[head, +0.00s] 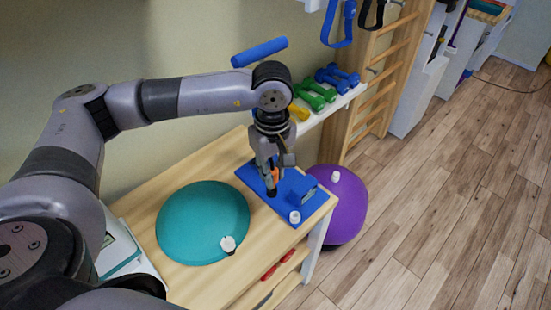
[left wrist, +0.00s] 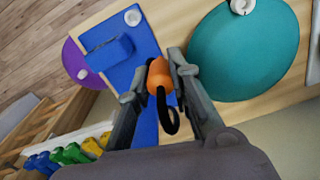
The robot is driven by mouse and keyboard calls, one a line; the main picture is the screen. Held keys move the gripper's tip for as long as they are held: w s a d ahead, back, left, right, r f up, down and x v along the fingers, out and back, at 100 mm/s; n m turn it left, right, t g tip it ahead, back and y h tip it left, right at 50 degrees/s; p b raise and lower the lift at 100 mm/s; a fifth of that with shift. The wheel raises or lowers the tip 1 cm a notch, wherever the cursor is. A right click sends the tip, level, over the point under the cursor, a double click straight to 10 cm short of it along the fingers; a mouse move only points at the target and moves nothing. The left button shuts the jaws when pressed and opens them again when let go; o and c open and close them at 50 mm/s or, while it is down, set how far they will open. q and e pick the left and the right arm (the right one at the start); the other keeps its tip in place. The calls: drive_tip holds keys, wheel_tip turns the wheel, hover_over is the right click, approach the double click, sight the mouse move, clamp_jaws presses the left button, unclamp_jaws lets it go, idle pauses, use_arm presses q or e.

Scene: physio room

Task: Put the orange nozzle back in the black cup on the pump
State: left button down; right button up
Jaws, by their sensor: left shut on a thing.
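My left gripper (head: 272,178) is shut on the orange nozzle (head: 274,175), which points down over the blue base plate (head: 250,176). In the left wrist view the nozzle (left wrist: 159,76) sits between the two fingertips, with a black loop (left wrist: 168,114) beside it. A small black part, perhaps the cup (head: 271,192), shows just under the fingers in the head view. I cannot tell whether the nozzle is inside it or above it. The blue pump box (head: 303,188) stands to the right on the plate. My right gripper is not in view.
A teal cushion (head: 200,222) with a white fitting (head: 228,244) lies left on the wooden table (head: 184,276). A white cap (head: 295,217) sits at the plate's front edge. A purple ball (head: 347,205) is right of the table; dumbbells (head: 318,92) stand on a shelf behind.

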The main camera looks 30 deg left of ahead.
use_arm(q)
drive_tip(key=shift+w+a+f+n+b, duration=0.6)
drive_tip(key=shift+w+f+n+b, duration=0.3)
drive_tip(key=shift+f+n, duration=0.9)
drive_tip(key=shift+w+a+f+n+b, duration=0.7)
drive_tip(key=shift+w+f+n, duration=0.65)
drive_tip(key=shift+n, duration=0.65)
drive_tip(key=shift+w+a+f+n+b, duration=0.55)
drive_tip(key=shift+w+f+n+b, duration=0.25)
drive_tip(key=shift+f+n, duration=1.05)
drive_tip(key=shift+f+b, duration=1.3)
drive_tip(key=shift+f, duration=0.1)
drive_tip(key=c, duration=1.4)
unclamp_jaws()
drive_tip(key=shift+o, duration=0.4)
drive_tip(key=shift+r, duration=0.15)
